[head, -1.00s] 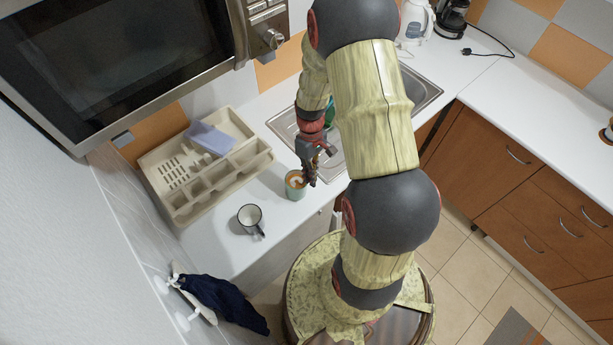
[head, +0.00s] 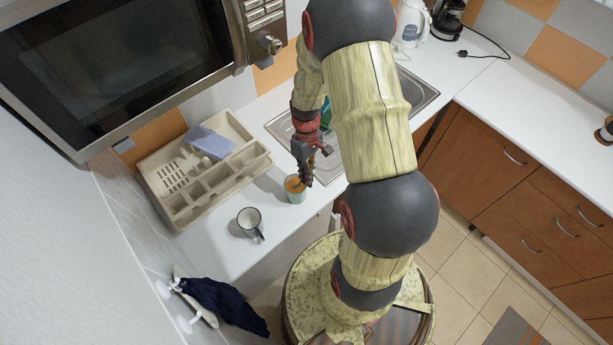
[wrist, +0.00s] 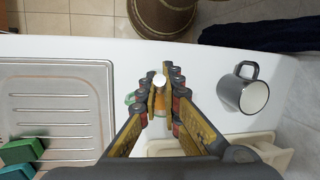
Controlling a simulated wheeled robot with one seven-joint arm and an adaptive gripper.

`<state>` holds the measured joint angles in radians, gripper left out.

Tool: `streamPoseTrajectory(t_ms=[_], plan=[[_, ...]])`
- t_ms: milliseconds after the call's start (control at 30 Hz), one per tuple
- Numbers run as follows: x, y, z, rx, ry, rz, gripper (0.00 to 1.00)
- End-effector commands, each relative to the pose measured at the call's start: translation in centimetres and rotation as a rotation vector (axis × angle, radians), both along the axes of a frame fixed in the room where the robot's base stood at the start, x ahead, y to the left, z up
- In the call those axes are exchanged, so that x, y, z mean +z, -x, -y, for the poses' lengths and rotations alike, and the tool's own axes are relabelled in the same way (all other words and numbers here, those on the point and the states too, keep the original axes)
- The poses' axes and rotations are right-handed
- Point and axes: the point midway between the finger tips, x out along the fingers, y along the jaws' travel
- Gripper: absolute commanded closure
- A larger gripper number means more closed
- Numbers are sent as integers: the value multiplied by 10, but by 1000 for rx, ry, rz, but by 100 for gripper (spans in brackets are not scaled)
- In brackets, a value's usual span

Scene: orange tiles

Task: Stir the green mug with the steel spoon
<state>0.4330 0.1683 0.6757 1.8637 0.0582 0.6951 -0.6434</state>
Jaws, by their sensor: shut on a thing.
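The green mug (head: 293,196) stands upright on the white counter near its front edge, with orange-brown contents. In the wrist view, part of the mug (wrist: 131,97) shows behind the fingers. My gripper (head: 305,184) points down at the mug's right side in the head view, its fingertips overlapping the rim. In the wrist view, my gripper (wrist: 160,88) is shut on a slim thing seen end-on as a pale round tip, taken as the steel spoon (wrist: 159,80). The spoon's lower part is hidden, so its depth in the mug cannot be told.
A grey-white mug (head: 250,222) stands left of the green mug. A beige dish rack (head: 181,212) with a lilac item lies behind it. The steel sink (head: 418,92) is behind my arm. The microwave (head: 110,75) hangs at upper left. The counter's front edge is close.

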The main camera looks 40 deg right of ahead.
Motion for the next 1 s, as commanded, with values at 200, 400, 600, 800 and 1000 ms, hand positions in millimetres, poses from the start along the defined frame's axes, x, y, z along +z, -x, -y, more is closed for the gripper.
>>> streamPoseTrajectory(t_ms=[200,400,600,800,1000], plan=[[17,6,3,-2,-1,0,100],[30,10,6,-1,0,1,100],[43,15,9,0,0,0,100],[57,20,13,0,0,0,100],[70,24,15,0,1,0,100]])
